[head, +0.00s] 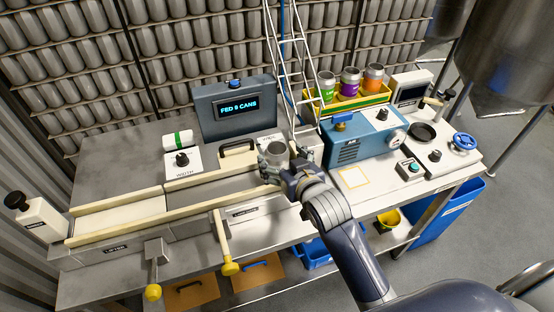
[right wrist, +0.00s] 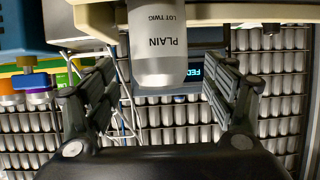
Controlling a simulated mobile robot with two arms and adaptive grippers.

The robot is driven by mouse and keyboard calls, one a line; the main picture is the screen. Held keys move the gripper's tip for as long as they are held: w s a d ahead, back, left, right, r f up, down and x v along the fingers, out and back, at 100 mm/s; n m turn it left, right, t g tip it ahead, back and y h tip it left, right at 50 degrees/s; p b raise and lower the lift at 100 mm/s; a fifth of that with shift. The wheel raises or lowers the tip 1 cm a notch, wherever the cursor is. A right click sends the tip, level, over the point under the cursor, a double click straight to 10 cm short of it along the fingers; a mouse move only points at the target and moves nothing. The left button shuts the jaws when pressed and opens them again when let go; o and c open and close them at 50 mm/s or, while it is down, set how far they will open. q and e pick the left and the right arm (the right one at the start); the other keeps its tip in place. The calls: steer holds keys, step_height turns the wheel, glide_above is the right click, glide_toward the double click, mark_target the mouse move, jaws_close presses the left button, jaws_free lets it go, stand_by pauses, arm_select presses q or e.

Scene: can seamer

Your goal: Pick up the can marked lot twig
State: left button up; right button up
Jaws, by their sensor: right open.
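The can marked LOT TWIG (right wrist: 158,42) is a plain grey-white can with the word PLAIN on it, seen close up in the right wrist view. In the head view a grey metal can (head: 276,151) stands at the right end of the machine's lane, just beyond my right gripper (head: 277,175). My right gripper is open, with its two fingers spread on either side of the can in the wrist view. I see a gap beside each finger, and the can's far end is cut off by the frame. My left gripper is not in view.
A grey box with a lit display (head: 237,104) stands behind the lane. A blue machine with a dial (head: 360,139) is close on the right. A yellow tray (head: 357,99) holds three coloured cans. Yellow-knobbed levers (head: 229,267) stick out in front. A wire chute rises behind the can.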

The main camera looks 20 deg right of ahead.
steer(key=shift+x, duration=0.95)
steer(key=c, duration=0.9)
steer(key=shift+o, duration=0.2)
steer(key=shift+r, duration=0.1)
